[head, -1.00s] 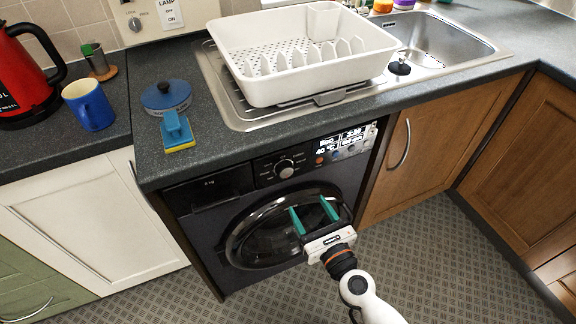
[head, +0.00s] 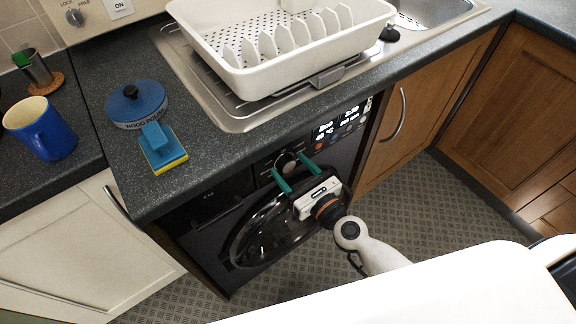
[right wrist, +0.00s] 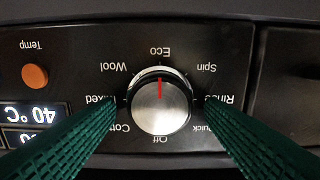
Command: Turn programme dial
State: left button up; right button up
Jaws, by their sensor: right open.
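The programme dial (head: 288,165) is a round silver knob on the black front panel of the washing machine (head: 208,212). In the right wrist view the dial (right wrist: 160,110) is central, its red mark pointing up in the picture at Eco. The labels there appear upside down, with Off at the bottom. My right gripper (head: 290,165) is open, its green fingers reaching to the panel. In the right wrist view its fingers (right wrist: 160,100) stand on either side of the dial, with a small gap on each side. My left gripper is not in view.
The lit display (head: 338,122) is right of the dial. The worktop (head: 215,155) overhangs just above the panel. It carries a blue-and-yellow sponge brush (head: 160,147), a round blue tin (head: 136,106) and a white dish rack (head: 290,75). The round machine door (head: 265,240) lies below.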

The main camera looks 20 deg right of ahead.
jog(key=c, duration=0.9)
jog(key=shift+c, duration=0.2)
